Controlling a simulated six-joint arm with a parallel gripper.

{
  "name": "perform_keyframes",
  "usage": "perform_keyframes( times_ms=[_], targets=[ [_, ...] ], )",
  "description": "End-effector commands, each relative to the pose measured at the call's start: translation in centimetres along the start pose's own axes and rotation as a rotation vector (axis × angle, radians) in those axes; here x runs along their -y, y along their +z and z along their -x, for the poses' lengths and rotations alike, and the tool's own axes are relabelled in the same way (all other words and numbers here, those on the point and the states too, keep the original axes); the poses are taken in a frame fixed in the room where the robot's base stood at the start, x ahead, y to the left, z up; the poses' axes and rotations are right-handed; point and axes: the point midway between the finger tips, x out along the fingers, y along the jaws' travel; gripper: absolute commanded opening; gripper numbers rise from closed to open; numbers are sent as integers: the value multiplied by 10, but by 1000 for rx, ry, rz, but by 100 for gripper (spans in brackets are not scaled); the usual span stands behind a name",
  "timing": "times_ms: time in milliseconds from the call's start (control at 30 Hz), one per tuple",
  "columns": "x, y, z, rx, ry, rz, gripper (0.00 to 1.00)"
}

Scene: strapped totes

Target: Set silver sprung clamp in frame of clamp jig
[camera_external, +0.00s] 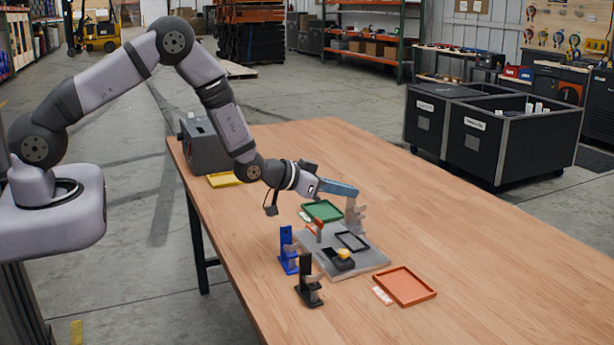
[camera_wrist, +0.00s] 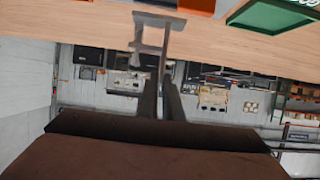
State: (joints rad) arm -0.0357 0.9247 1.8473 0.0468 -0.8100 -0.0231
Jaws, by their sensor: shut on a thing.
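The silver sprung clamp (camera_external: 356,217) hangs upright from my gripper (camera_external: 351,194) above the back right part of the grey jig plate. It also shows at the top of the wrist view (camera_wrist: 153,32), between my gripper's fingers (camera_wrist: 166,72), which are shut on it. The clamp jig (camera_external: 365,264) is a flat grey plate on the table. A black rectangular frame (camera_external: 352,241) lies on it, just below the clamp in the picture; the clamp appears apart from it. A black block with a yellow top (camera_external: 343,254) and an orange-red upright piece (camera_external: 319,229) also stand on the plate.
A blue clamp (camera_external: 288,252) and a black clamp (camera_external: 308,284) stand left of the jig. A green tray (camera_external: 322,210) lies behind it, an orange tray (camera_external: 405,286) to its right. A yellow tray (camera_external: 224,180) and a grey box are farther back. The table's right side is clear.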

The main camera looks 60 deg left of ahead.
Motion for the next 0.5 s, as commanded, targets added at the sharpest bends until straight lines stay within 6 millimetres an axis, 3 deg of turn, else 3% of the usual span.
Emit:
perform_keyframes(
  times_ms=[300, 500],
  targets=[
    [0, 27, -11, 0, 0, 0, 0],
    [0, 33, -14, -4, 0, 0, 0]
  ],
)
